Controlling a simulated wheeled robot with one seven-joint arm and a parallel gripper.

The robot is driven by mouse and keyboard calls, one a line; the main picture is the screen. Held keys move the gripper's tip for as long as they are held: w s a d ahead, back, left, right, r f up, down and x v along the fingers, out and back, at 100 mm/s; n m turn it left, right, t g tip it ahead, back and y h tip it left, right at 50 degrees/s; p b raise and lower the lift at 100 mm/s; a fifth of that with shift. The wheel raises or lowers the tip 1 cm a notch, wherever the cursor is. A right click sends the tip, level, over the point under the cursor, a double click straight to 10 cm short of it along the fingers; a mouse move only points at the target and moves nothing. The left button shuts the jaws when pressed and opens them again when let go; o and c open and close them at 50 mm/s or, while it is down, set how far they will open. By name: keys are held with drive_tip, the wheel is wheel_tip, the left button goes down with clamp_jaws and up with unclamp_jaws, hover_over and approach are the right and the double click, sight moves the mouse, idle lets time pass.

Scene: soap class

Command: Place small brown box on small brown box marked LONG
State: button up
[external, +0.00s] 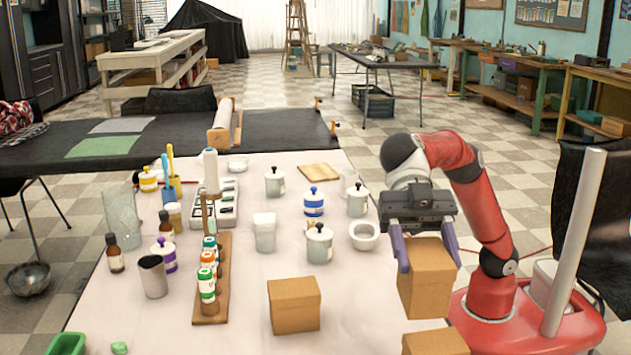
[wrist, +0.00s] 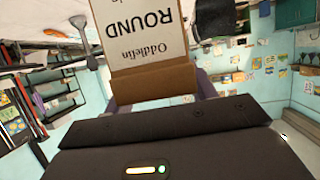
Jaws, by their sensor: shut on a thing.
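My gripper (external: 428,260) is shut on a small brown box (external: 427,285), with a purple finger on either side of it. The held box hangs upright, toward the right side of the table. In the wrist view the held box (wrist: 152,82) shows a white label reading "Oddlefin ROUND", upside down. A second brown box (external: 294,305) stands at the table's near middle, left of the held one. A third brown box (external: 436,344) is below the held box, cut off by the bottom edge. No LONG marking is readable on either box.
A wooden rack (external: 211,280) of small bottles is farther left. Table between the second and third boxes is clear.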

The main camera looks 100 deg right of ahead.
sight(454, 265)
drive_tip(key=shift+s+a+r+n+g, duration=0.3)
drive_tip(key=shift+s+a, duration=0.2)
drive_tip(key=shift+s, duration=0.1)
drive_tip(key=shift+s+a+r+n+g, duration=0.2)
drive_tip(key=shift+s+a+g, duration=0.1)
drive_tip(key=shift+s+a, duration=0.2)
drive_tip(key=f, duration=0.3)
drive_tip(key=shift+s+f+b, duration=0.25)
drive_tip(key=shift+f+b, duration=0.05)
drive_tip(key=shift+b, duration=0.1)
drive_tip(key=shift+f+b, duration=0.35)
drive_tip(key=shift+f, duration=1.65)
drive_tip(key=shift+f, duration=0.2)
drive_tip(key=o, duration=1.1)
drive_tip(key=shift+o, duration=0.2)
drive_tip(key=shift+r, duration=0.15)
